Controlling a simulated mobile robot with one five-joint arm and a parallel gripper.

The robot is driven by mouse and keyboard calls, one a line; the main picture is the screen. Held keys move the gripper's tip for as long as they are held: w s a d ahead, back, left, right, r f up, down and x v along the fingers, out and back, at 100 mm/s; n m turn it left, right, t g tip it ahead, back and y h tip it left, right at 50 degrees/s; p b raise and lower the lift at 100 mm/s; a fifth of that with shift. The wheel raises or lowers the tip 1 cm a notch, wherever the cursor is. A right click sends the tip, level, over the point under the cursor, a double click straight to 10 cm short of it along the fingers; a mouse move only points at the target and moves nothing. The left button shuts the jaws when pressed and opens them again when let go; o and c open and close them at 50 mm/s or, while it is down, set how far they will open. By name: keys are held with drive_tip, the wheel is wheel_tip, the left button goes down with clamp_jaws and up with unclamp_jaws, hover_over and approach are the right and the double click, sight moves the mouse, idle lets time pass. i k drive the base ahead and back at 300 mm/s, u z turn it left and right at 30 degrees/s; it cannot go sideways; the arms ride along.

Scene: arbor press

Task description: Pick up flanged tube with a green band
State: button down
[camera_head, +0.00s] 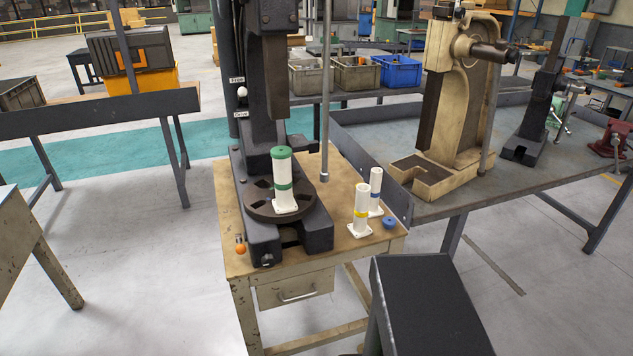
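The flanged tube with a green band (284,192) is white and stands upright on the dark round plate (254,207) of the black arbor press (250,130). My gripper is not in view.
White flanged tubes with a yellow band (361,222) and a blue band (376,205) stand right of the press on the wooden table (345,250). A small blue cap (389,222) lies beside them. A dark box-like block (425,300) fills the lower right.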

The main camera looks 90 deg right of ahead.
sight(284, 202)
drive_tip(key=z, duration=0.25)
drive_tip(key=k, duration=0.5)
drive_tip(key=u, duration=1.5)
drive_tip(key=i, duration=1.8)
drive_tip(key=z, duration=4.7)
drive_tip(key=i, duration=0.1)
drive_tip(key=u, duration=1.85)
drive_tip(key=k, duration=0.15)
drive_tip(key=z, duration=1.75)
drive_tip(key=i, duration=0.95)
